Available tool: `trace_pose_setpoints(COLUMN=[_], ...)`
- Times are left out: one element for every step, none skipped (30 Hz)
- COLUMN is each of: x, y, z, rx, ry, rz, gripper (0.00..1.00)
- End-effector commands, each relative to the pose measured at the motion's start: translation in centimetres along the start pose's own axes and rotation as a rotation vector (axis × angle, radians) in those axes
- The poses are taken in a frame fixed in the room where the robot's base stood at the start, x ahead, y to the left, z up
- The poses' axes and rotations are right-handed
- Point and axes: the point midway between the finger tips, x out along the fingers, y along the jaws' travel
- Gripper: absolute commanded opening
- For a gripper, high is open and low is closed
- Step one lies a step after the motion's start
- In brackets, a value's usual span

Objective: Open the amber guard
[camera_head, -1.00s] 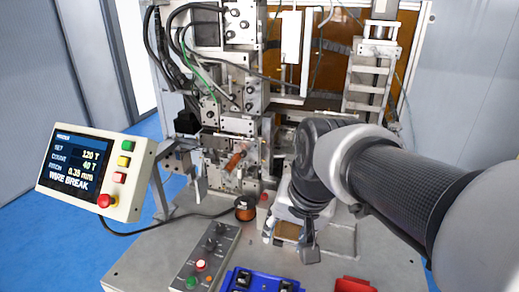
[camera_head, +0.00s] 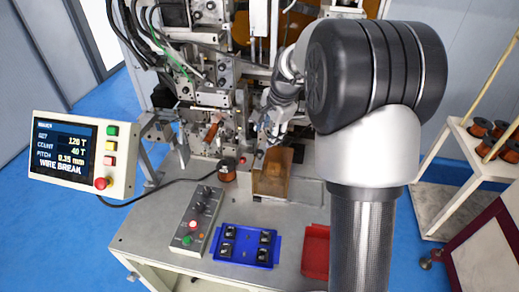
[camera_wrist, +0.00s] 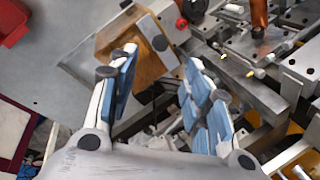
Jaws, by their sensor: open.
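The amber guard (camera_head: 272,180) shows in the head view as a small amber box-like cover on the machine table. It is also in the wrist view (camera_wrist: 145,68), near the top centre, with a light-coloured frame and a dark round knob. My gripper (camera_wrist: 162,68) is open, with blue-padded fingers apart, and nothing is between them that I can see held. The left finger overlaps the guard in the picture; I cannot tell whether they touch.
A blue tray (camera_head: 247,261) with several dark parts, a red bin (camera_head: 316,250), a button box (camera_head: 200,215) and a copper spool (camera_head: 227,171) sit on the table. The winder mechanism (camera_head: 215,90) stands close on the left. A display panel (camera_head: 77,155) reads WIRE BREAK.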

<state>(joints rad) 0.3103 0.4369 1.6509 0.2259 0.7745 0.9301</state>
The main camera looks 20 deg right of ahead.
Motion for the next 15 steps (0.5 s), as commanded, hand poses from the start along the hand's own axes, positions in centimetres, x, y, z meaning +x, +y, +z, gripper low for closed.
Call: trace_pose_setpoints(x=[1.4, 2.1, 3.0, 3.6, 4.3, 5.1, 5.8, 6.4, 7.2, 7.8, 8.3, 9.1, 9.5, 9.9, 10.5], y=[0.1, 0.1, 0.1, 0.1, 0.1, 0.1, 0.1, 0.1, 0.1, 0.1, 0.1, 0.1, 0.1, 0.1, 0.1], z=[0.1, 0.1, 0.1, 0.1, 0.1, 0.1, 0.1, 0.1, 0.1, 0.1, 0.1, 0.1, 0.1, 0.1, 0.1], rx=[0.000, 0.000, 0.000, 0.000, 0.000, 0.000, 0.000, -0.001, -0.001, -0.001, -0.001, -0.002, -0.002, -0.002, -0.002], ry=[-0.003, -0.003, -0.003, -0.002, -0.002, -0.002, -0.002, -0.002, -0.001, -0.001, -0.001, -0.001, 0.000, -0.001, -0.001], rz=[0.004, 0.003, 0.004, 0.003, 0.004, 0.004, 0.003, 0.004, 0.003, 0.003, 0.003, 0.003, 0.002, 0.002, 0.002], gripper=[0.45, 0.45, 0.45, 0.45, 0.45, 0.45, 0.45, 0.45, 0.45, 0.45, 0.45, 0.45, 0.45, 0.45, 0.45])
